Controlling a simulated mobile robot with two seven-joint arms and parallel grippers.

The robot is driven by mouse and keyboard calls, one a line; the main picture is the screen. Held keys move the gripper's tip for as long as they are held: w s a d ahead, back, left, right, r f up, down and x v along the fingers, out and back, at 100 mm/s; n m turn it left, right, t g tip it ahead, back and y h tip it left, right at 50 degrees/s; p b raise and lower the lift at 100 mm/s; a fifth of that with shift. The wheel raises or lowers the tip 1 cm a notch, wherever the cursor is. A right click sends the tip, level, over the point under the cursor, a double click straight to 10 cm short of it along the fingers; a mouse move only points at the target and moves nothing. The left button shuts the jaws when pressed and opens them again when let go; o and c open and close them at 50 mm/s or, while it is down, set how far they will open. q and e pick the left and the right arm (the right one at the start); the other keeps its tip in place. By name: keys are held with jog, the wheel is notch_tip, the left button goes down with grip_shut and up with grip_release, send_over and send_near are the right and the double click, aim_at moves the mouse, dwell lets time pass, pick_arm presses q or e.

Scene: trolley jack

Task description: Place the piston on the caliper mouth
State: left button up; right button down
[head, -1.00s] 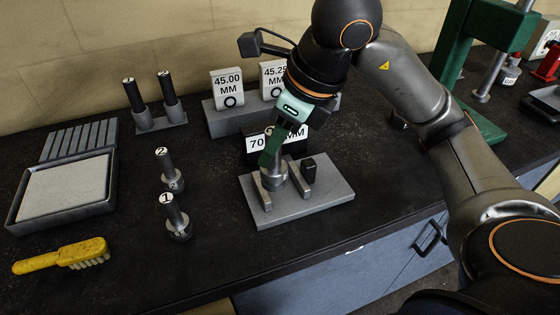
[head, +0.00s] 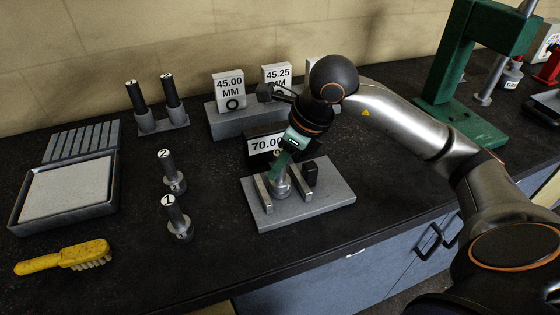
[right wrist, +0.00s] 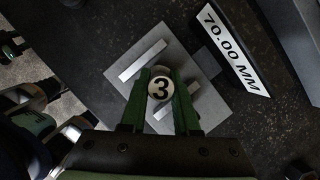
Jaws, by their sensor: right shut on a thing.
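The piston, a grey metal piece with a round "3" on its top (right wrist: 161,89), is held in my right gripper (head: 284,166). In the right wrist view, green fingers close on it from both sides. In the head view, its grey lower part (head: 281,188) is between the two upright bars of a grey plate (head: 325,199), apparently the caliper mouth: left bar (head: 263,194), right bar (head: 305,182). The fingers partly hide the piston. I cannot tell whether its underside touches the plate. My left gripper is not in view.
Numbered pieces "1" (head: 176,219) and "2" (head: 170,172) stand left of the plate. The 70.00 sign (head: 262,145) is close behind. A yellow brush (head: 65,257) and tray (head: 65,190) lie farther left.

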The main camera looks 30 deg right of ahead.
jog(key=shift+f, duration=0.15)
jog(key=c, duration=0.7)
grip_release()
jog(key=shift+o, duration=0.2)
jog(key=shift+r, duration=0.35)
jog(key=v, duration=1.1)
jog(key=shift+r, duration=0.35)
jog(key=shift+s+d, duration=0.1)
jog(key=shift+s, duration=0.05)
